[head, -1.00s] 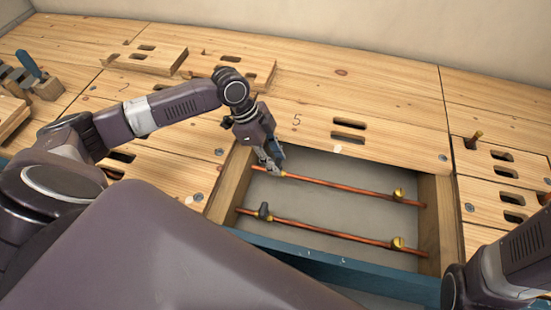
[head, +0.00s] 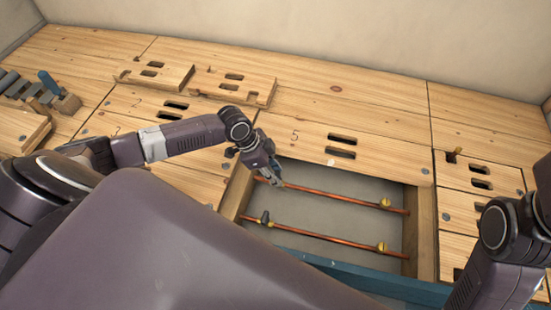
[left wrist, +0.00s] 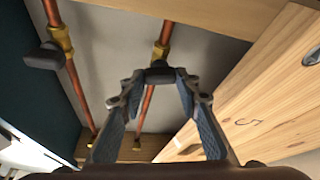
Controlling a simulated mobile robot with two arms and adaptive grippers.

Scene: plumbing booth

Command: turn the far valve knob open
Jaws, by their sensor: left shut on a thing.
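The far valve knob (left wrist: 160,76) is a dark handle on a brass valve of the far copper pipe (head: 335,195), inside the open floor bay. In the left wrist view it sits between the fingertips of my left gripper (left wrist: 158,82), which is shut on it. In the head view my left gripper (head: 276,180) is over the left end of the far pipe and hides this knob. The near valve knob (left wrist: 43,57), also dark, is on the near pipe; it shows in the head view (head: 265,217). My right gripper is out of view.
The bay has wooden side walls (head: 422,230) and a blue beam (head: 345,268) at its near edge. Brass fittings (head: 384,203) stand at the pipes' right ends. Wooden panels with slots surround the bay. A blue-handled tool (head: 50,83) lies far left.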

